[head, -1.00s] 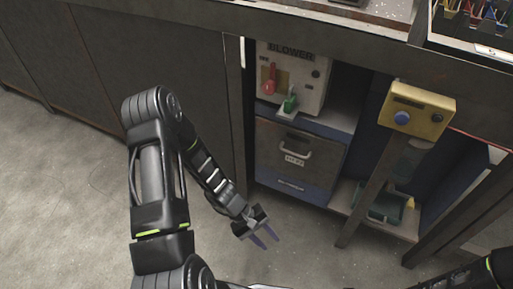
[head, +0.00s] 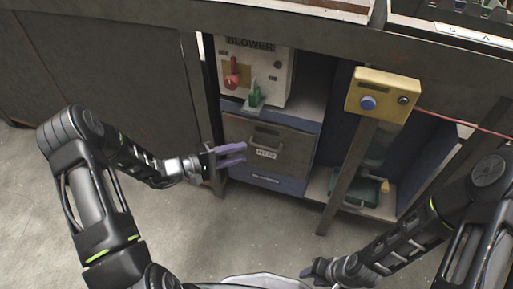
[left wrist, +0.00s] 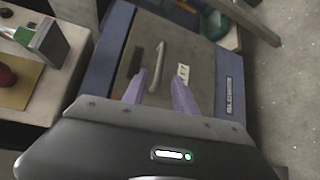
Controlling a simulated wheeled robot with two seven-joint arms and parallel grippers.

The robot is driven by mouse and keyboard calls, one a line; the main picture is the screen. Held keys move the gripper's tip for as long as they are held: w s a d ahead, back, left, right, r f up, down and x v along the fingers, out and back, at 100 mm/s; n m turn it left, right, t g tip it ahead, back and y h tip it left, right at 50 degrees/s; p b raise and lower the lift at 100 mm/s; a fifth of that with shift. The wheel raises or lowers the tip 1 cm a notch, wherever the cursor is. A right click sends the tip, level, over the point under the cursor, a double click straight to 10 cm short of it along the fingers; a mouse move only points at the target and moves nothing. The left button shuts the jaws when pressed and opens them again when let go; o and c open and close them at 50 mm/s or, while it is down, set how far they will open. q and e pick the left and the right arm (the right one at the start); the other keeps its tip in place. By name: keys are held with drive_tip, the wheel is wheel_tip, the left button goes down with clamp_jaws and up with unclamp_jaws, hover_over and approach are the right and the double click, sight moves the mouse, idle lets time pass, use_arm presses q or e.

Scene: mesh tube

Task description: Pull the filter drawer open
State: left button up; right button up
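The filter drawer (head: 285,158) is a grey-brown front with a bar handle (head: 267,138) and a small label, set in a blue frame under the blower box. It looks shut. My left gripper (head: 244,154) is open and empty, in front of the drawer's left part, its purple fingers pointing at the drawer. In the left wrist view the drawer front (left wrist: 195,65) fills the middle, and the handle (left wrist: 158,66) lies just beyond the open fingertips (left wrist: 157,88), apart from them. My right gripper (head: 312,271) is low at the bottom of the head view, away from the drawer; its fingers are unclear.
A yellow control box (head: 383,95) on a post stands to the right. A green container (head: 358,187) sits on the lower shelf.

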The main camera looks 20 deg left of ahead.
sight(258, 147)
use_arm(q)
drive_tip(key=b+x, duration=0.1)
drive_tip(key=x, duration=0.6)
drive_tip(key=shift+s, duration=0.1)
drive_tip(key=shift+c, duration=0.3)
clamp_jaws()
idle(0.9)
